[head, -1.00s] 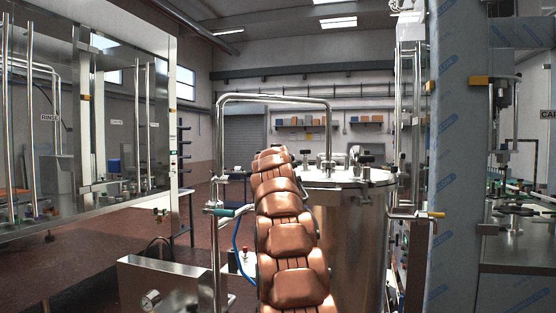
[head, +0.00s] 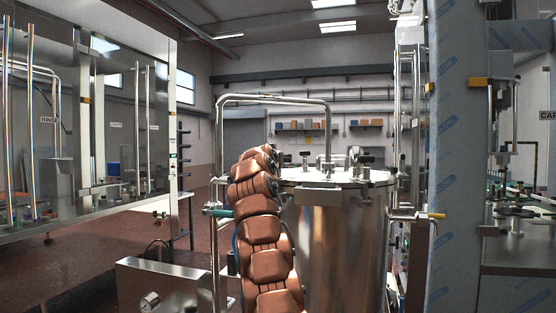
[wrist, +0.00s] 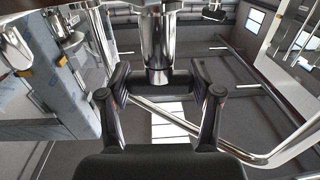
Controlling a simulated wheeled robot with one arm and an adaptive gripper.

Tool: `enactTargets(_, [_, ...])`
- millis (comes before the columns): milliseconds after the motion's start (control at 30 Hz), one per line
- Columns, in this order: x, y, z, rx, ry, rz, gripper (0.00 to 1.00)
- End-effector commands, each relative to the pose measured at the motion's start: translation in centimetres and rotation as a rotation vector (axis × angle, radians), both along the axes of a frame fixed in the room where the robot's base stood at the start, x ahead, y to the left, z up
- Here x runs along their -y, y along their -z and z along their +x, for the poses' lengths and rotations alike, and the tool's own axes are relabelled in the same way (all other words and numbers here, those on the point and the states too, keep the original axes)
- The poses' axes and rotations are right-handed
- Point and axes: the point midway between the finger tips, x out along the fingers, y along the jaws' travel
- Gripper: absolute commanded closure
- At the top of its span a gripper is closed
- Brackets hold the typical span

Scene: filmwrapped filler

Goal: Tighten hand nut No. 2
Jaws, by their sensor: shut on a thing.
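The steel tank (head: 340,235) stands in the middle of the head view, with several black-topped hand nuts around its lid (head: 345,178). One hand nut (head: 365,159) shows at the lid's right. No numbers are readable, so I cannot tell from marks which is No. 2. In the wrist view my gripper (wrist: 160,82) has one finger pad on each side of a chrome, cylindrical hand nut (wrist: 158,42), and is shut on it. A dark part shows at its upper end. Contact at the pads is hard to make out. In the head view my arm hides the gripper.
A bent steel pipe (head: 272,98) arches over the tank's left side. A film-wrapped column (head: 452,170) stands close on the right. A glazed steel cabinet (head: 90,140) is on the left. A steel box (head: 160,287) stands in front at lower left.

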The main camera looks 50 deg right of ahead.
Motion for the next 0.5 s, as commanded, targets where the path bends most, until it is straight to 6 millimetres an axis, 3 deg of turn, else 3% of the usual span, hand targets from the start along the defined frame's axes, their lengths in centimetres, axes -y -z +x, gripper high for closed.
enactTargets(500, [-0.15,0.16,0.32,0.0,0.136,0.01,0.71])
